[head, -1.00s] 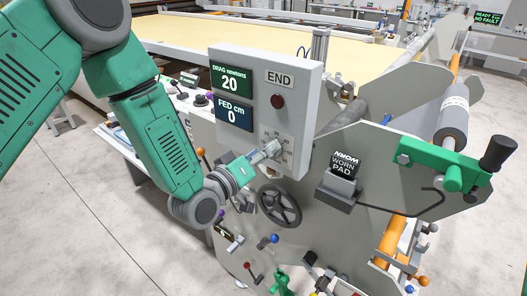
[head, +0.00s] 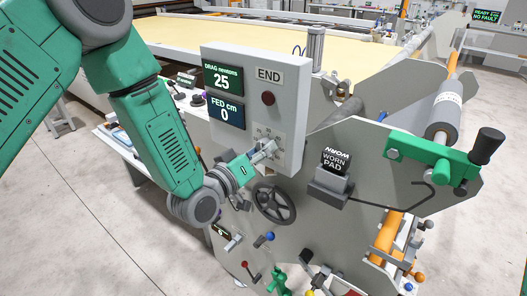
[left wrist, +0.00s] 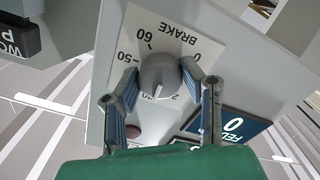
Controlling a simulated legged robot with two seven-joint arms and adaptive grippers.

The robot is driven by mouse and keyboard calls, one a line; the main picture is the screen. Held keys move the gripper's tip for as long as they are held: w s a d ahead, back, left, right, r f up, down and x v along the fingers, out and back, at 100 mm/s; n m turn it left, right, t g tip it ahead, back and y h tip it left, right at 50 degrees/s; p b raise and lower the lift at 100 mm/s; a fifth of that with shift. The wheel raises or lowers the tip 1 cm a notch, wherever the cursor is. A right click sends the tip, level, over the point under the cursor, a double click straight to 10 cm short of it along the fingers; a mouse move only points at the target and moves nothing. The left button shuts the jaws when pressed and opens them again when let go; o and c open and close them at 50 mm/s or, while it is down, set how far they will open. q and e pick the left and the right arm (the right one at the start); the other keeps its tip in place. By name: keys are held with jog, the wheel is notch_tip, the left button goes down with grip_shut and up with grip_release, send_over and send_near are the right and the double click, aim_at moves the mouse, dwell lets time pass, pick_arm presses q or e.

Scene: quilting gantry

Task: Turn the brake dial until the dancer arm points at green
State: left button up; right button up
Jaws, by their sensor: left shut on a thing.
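The brake dial (left wrist: 158,75) is a grey round knob on a white plate marked BRAKE, on the grey control box (head: 290,115). My left gripper (left wrist: 160,80) has one finger on each side of the knob and is shut on it. The knob's white line points toward the low numbers; the fingers hide part of the scale. The drag display (head: 221,78) reads 25 newtons. I cannot make out a dancer arm or its green mark. My right gripper is not in view.
The fed display (head: 227,112) reads 0 cm. A black handwheel (head: 273,203) sits just below my gripper. A worn pad block (head: 331,180) and a green crank (head: 432,157) stand to the right. Open floor lies at the lower left.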

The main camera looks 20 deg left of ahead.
pick_arm(q)
jog(key=shift+w+a+r+m+b, duration=0.1)
jog(key=shift+m+b, duration=0.5)
jog(key=shift+m, duration=0.8)
jog(key=shift+r+m+b, duration=0.1)
jog(key=shift+m+b, duration=0.5)
jog(key=shift+m, duration=0.8)
jog(key=o, duration=1.1)
jog(key=shift+o, duration=0.2)
jog(key=shift+f, duration=0.15)
jog(key=v, duration=1.2)
